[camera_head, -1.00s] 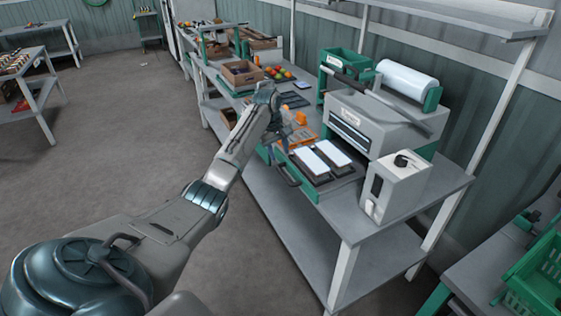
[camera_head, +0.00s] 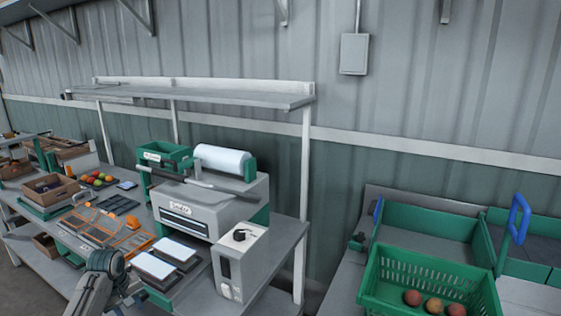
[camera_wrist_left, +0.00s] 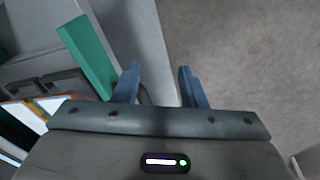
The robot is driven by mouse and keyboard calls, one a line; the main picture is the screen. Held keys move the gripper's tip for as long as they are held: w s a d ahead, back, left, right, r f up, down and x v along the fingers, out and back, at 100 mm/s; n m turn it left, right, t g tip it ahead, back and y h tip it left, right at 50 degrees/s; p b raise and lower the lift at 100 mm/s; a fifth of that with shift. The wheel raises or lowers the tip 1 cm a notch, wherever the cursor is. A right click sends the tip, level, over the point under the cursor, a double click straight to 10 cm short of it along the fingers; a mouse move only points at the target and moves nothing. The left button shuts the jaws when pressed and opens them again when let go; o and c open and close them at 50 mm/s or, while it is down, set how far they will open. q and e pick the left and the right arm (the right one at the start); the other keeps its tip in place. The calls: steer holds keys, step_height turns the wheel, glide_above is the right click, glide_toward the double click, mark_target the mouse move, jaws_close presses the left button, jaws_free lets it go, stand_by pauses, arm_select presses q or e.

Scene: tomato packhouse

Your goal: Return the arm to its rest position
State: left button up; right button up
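My left arm (camera_head: 98,280) shows at the bottom left of the head view, in front of the bench with the sealer. In the left wrist view my left gripper (camera_wrist_left: 159,78) has its two blue fingers apart, with nothing between them. Bare floor and a grey bench edge lie beyond the fingers. In the head view the fingers are small and partly cut off by the bottom edge. My right gripper is in neither view.
The sealer (camera_head: 208,212) stands on the bench beside a white box with a knob (camera_head: 238,262). Two trays with white tops (camera_head: 153,266) lie before it. A green crate (camera_head: 430,272) with several round fruits stands at right. A shelf (camera_head: 200,95) runs above.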

arm_select(q)
steer(key=s+d+f+m, duration=0.3)
steer(key=s+d+f, duration=0.2)
steer(key=s+d, duration=0.3)
steer(key=s+d+f+m, duration=0.3)
steer(key=s+d+f, duration=0.15)
steer(key=s, duration=0.45)
steer(key=s+d+r+m+t, duration=0.1)
steer(key=s+d+r+m, duration=0.2)
steer(key=s, duration=0.7)
steer(key=s+d+r+m+t, duration=0.1)
steer(key=s+d+r+m, duration=0.3)
steer(key=s, duration=0.6)
step_height(320, 180, down, 32)
steer(key=a+n+g+b, duration=0.1)
steer(key=a+n, duration=0.1)
steer(key=n, duration=0.1)
steer(key=s+f+g+b, duration=0.1)
steer(key=s+f, duration=1.8)
steer(key=f, duration=0.1)
steer(key=shift+a+f+g+y, duration=0.3)
steer(key=shift+a, duration=0.1)
